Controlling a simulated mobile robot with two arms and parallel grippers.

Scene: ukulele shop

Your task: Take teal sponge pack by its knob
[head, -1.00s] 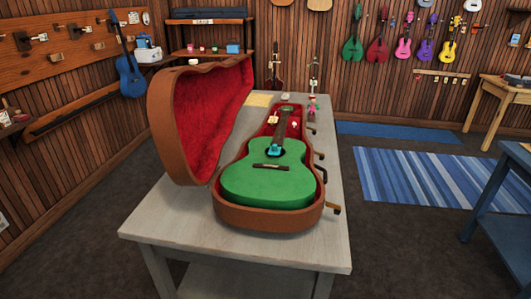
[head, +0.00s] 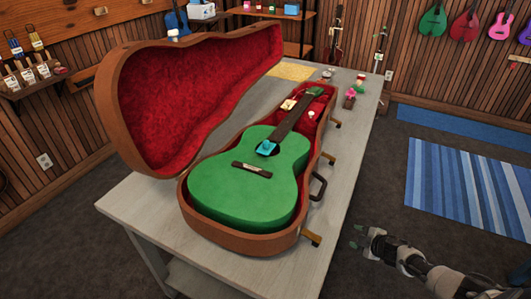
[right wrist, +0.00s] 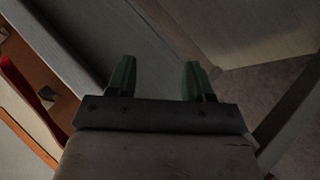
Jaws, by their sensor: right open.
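A small teal pack (head: 267,148) sits at the soundhole of the green ukulele (head: 245,190). The ukulele lies in an open brown case with red lining (head: 190,215) on the pale table. A knob on the pack is too small to make out clearly. My right gripper (head: 357,237) is off the table's right side, low over the floor, well apart from the case. In the right wrist view its two green-tipped fingers (right wrist: 157,78) stand wide apart with nothing between them. My left gripper is not in view.
The raised case lid (head: 120,100) stands on the left. Metal latches and a dark handle (head: 318,187) stick out on the case's right side. Small items, including a pink and green one (head: 358,84), stand at the table's far end. The floor to the right is clear beside a striped blue rug (head: 460,190).

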